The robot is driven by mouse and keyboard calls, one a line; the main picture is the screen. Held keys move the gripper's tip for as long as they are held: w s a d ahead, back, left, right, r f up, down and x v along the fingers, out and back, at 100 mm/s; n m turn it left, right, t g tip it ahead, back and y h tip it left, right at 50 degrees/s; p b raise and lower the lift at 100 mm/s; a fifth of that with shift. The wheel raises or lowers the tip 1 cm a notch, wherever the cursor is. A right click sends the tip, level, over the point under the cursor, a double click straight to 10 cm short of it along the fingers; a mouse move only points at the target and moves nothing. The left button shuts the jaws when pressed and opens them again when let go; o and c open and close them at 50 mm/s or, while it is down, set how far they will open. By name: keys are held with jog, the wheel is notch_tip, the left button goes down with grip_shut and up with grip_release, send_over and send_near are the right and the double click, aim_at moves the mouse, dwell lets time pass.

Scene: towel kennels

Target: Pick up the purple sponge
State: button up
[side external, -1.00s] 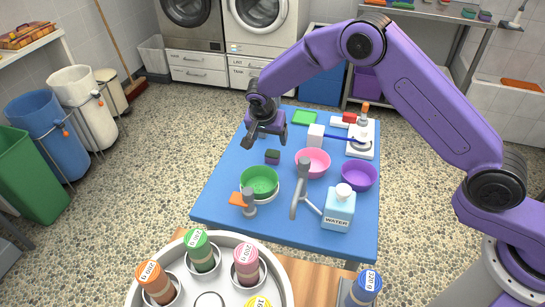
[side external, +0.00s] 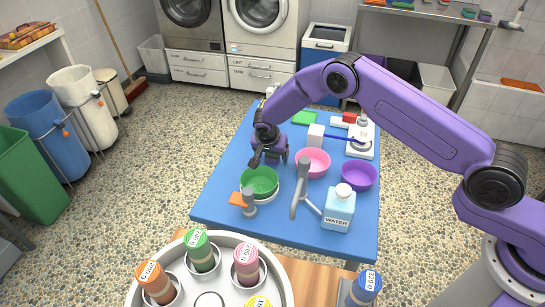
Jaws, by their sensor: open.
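My gripper (side external: 269,160) is open and low over the blue table, just behind the green bowl (side external: 259,180). Its fingers point down, one on each side of the spot where a small block with a dark green top and purple side stood in the earlier frame. That block, which looks like the purple sponge, is now mostly hidden by the gripper. I cannot tell whether the fingers touch it.
The blue table (side external: 225,195) also holds a pink bowl (side external: 313,163), a purple bowl (side external: 359,176), a grey tap (side external: 300,190), a water bottle (side external: 339,207) and a white box (side external: 316,137). A green pad (side external: 304,118) lies at the back. The table's left side is clear.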

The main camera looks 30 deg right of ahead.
jog(key=c, duration=1.1)
jog(key=shift+r, duration=0.5)
notch_tip(320, 180, up, 2)
jog(key=shift+r, duration=0.2)
jog(key=s+d+r, duration=0.4)
jog(key=s+r, duration=0.5)
jog(key=s, duration=0.4)
jog(key=shift+s+r, duration=0.25)
jog(key=shift+r, duration=0.05)
